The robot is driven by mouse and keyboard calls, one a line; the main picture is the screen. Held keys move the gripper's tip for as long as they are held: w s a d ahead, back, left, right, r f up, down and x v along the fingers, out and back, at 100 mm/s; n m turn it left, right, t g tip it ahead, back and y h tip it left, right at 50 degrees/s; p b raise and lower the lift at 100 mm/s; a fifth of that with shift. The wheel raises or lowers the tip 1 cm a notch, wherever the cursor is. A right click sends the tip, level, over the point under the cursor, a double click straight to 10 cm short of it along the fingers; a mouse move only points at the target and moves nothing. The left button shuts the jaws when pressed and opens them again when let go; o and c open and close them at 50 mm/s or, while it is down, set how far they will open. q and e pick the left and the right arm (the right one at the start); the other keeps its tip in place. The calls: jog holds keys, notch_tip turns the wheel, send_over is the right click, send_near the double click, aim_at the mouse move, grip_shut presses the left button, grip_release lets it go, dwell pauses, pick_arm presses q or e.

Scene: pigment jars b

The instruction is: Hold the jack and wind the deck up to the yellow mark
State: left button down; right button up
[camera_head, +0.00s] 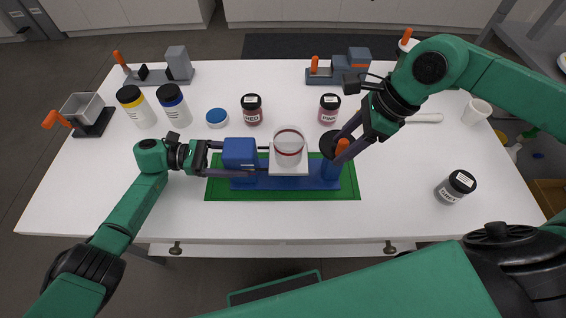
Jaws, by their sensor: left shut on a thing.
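The blue jack (310,180) stands on a green mat (350,188) near the front middle of the table. My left gripper (240,156) is shut on the blue block (240,150) at the jack's left end. The pale deck (289,169) carries a clear round vessel with a red band (289,148). A dark crank wheel (328,146) is at the jack's right end. My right gripper (345,150) is at the wheel, by its orange knob (342,146). Whether its fingers close on the knob is unclear. I cannot make out a yellow mark.
Dark-lidded red jars (252,111) (329,109) stand behind the jack. Another jar (455,188) lies tilted at right. Grey devices (179,64) (351,66) line the back edge. The front right tabletop is partly clear.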

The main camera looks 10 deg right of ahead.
pick_arm(q)
jog(key=shift+f, duration=0.3)
grip_release()
jog(key=shift+w+r, duration=0.1)
jog(key=shift+w, duration=0.05)
pick_arm(e)
jog(key=v, duration=1.2)
pick_arm(q)
jog(key=v, duration=1.1)
jog(key=shift+w+a, duration=0.1)
jog(key=shift+w, duration=0.05)
jog(key=shift+a, duration=0.45)
jog(key=shift+r, duration=0.1)
